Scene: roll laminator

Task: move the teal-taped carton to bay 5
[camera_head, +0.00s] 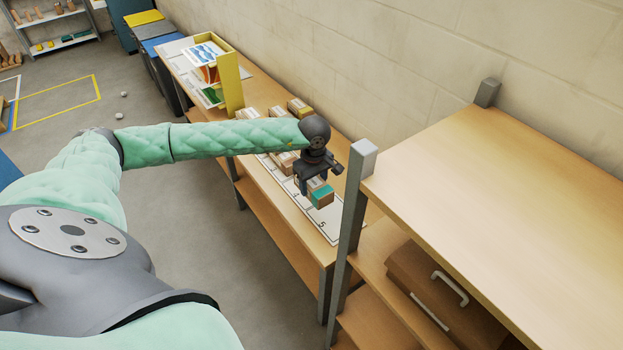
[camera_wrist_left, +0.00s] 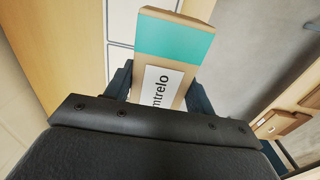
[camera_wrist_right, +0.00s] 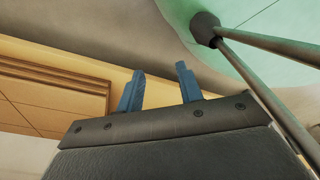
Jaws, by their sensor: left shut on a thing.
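The teal-taped carton (camera_head: 321,195) is a small brown box with a teal band. My left gripper (camera_head: 312,184) is shut on it, with a finger on each side. In the left wrist view the carton (camera_wrist_left: 175,42) shows its teal band and a white label between the fingers. It hangs over the white numbered bay strip (camera_head: 328,232), close to the bay marked 5; whether it touches the strip cannot be told. My right gripper (camera_wrist_right: 160,88) shows only in the right wrist view, its fingers apart with nothing between them.
Several other cartons (camera_head: 299,107) stand further back on the wooden bench (camera_head: 263,197), partly hidden by my left arm. A yellow stand (camera_head: 233,90) with printed sheets is behind them. A grey-posted shelf (camera_head: 510,180) holding a brown case (camera_head: 440,295) stands close on the right.

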